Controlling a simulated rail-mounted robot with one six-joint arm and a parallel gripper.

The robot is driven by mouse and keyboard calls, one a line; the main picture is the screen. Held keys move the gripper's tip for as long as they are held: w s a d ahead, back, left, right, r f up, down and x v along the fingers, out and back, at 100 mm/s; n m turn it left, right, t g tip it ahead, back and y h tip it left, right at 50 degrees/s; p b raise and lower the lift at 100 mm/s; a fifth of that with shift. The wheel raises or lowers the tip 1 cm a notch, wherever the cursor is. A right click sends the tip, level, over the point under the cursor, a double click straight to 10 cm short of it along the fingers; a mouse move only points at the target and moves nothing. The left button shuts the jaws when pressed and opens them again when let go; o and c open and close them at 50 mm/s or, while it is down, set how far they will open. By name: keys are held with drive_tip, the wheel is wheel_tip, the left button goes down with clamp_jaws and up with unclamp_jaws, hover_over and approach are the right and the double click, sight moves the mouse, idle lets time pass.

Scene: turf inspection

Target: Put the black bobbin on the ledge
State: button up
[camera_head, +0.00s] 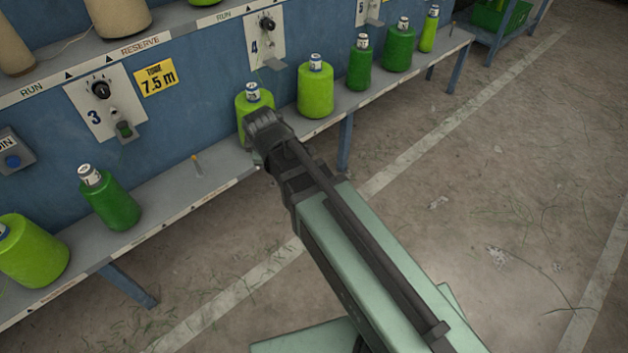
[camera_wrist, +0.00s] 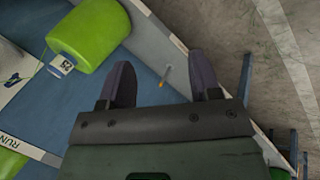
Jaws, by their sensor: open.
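No black bobbin shows in either view. The ledge (camera_head: 165,201) is a long grey shelf along the blue frame, and bobbins in lime and dark green stand on it. An empty peg (camera_head: 195,160) with an orange tip rises from it. My gripper (camera_head: 260,128) is over the ledge's edge, in front of a lime bobbin (camera_head: 248,103) that it partly hides.
Other bobbins, such as a dark green one (camera_head: 110,200) and a lime one (camera_head: 315,92), stand along the ledge. An upper shelf (camera_head: 130,43) with tan bobbins runs above. A green crate (camera_head: 500,14) is at the back right. The concrete floor (camera_head: 480,190) is open.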

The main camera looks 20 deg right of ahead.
drive_tip(key=s+d+f+m+g, duration=0.1)
drive_tip(key=s+d+m+g, duration=0.4)
drive_tip(key=s+d+m, duration=0.5)
drive_tip(key=s+m, duration=0.3)
drive_tip(key=m, duration=0.1)
drive_tip(key=shift+d+f+m+y, duration=0.25)
drive_tip(key=shift+f+m+y, duration=0.05)
drive_tip(key=shift+f+m, duration=0.1)
